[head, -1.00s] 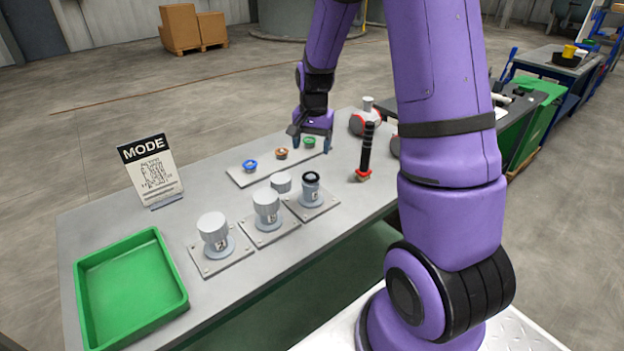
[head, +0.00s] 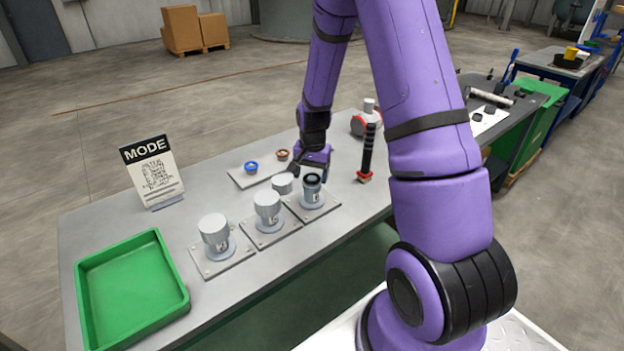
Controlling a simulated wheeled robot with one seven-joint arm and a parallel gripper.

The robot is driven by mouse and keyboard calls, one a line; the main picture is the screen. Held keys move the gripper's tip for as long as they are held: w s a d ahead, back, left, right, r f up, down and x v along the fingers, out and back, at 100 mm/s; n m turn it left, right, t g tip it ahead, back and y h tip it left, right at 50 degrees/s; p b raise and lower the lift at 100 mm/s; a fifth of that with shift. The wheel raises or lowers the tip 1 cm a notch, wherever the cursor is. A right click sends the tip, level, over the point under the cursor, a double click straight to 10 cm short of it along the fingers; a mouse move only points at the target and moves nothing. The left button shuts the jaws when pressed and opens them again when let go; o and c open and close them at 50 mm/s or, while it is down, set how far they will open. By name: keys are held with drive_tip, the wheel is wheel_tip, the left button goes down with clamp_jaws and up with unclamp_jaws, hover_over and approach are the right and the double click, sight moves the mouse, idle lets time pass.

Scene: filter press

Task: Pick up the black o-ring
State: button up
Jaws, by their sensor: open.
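The black o-ring (head: 312,179) sits on top of the rightmost grey cylindrical housing (head: 312,194), which stands upright on a square plate. My gripper (head: 309,179) is open, with its fingers pointing down right at this housing. One finger shows left of the housing and one right of it. I cannot tell from this view whether the fingers touch the ring or are behind it.
Two more capped housings (head: 214,232) (head: 267,208) stand to the left, and a loose grey cap (head: 283,184) lies close beside my gripper. A black-handled tool (head: 367,152) stands to the right.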

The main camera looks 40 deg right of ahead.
drive_tip(key=c, duration=0.8)
drive_tip(key=shift+c, duration=0.2)
